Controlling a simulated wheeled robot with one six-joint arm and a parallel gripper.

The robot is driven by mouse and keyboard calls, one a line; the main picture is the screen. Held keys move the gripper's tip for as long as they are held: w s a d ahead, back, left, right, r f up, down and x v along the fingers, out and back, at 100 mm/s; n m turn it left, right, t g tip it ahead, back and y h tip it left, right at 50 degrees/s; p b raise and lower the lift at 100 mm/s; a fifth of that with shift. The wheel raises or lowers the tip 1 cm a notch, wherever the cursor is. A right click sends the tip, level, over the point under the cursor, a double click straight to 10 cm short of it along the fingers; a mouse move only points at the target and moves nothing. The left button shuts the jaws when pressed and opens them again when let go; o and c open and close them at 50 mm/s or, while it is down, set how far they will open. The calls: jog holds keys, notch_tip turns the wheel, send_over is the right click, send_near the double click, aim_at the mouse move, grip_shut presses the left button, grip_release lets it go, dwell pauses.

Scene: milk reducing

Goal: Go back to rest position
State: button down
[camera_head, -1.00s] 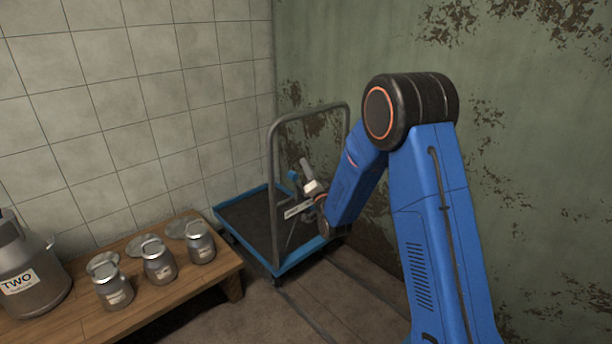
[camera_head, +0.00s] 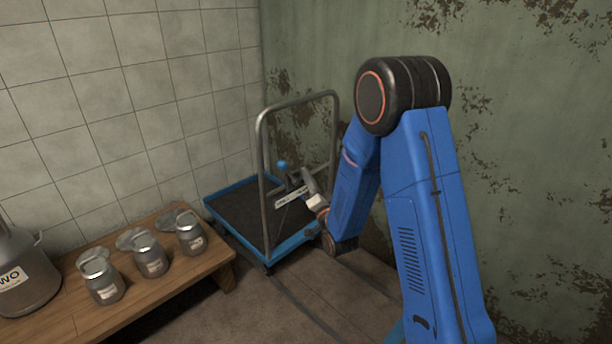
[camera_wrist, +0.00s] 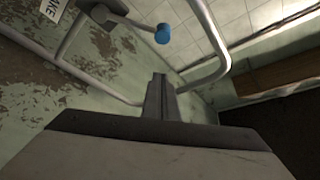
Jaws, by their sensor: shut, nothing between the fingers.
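My gripper (camera_head: 304,177) is at the end of my blue arm, in front of the trolley's bent-tube handle in the head view. In the wrist view its fingers (camera_wrist: 161,92) are together with nothing between them. A lever with a blue knob (camera_head: 282,164) is on the handle. The knob also shows in the wrist view (camera_wrist: 162,33), beyond the fingertips and apart from them. A white label (camera_head: 290,197) is on the handle in the head view; its text is cut off in the wrist view.
The trolley (camera_head: 222,222) has a blue rim and dark deck, and stands in the corner. A wooden bench (camera_head: 95,322) at left carries several metal cans, including a large one (camera_head: 22,285). The peeling green wall (camera_head: 540,140) is close behind my arm. Floor in front of the trolley is clear.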

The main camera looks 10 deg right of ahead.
jog(key=s+d+r+n+g+h, duration=0.4)
jog(key=s+d+r+g, duration=0.45)
jog(key=s, duration=0.25)
jog(key=s+d+n+g, duration=0.1)
jog(key=s+d+g, duration=0.1)
jog(key=s, duration=1)
jog(key=s+d+f+n+g+h, duration=0.1)
jog(key=s+d+g, duration=0.1)
jog(key=s, duration=1)
jog(key=s+d+n+g, duration=0.1)
jog(key=s+d+g, duration=0.1)
jog(key=s, duration=1)
jog(key=shift+d+f+g+h, duration=0.3)
jog(key=shift+d+f+g, duration=0.05)
jog(key=shift+g, duration=0.5)
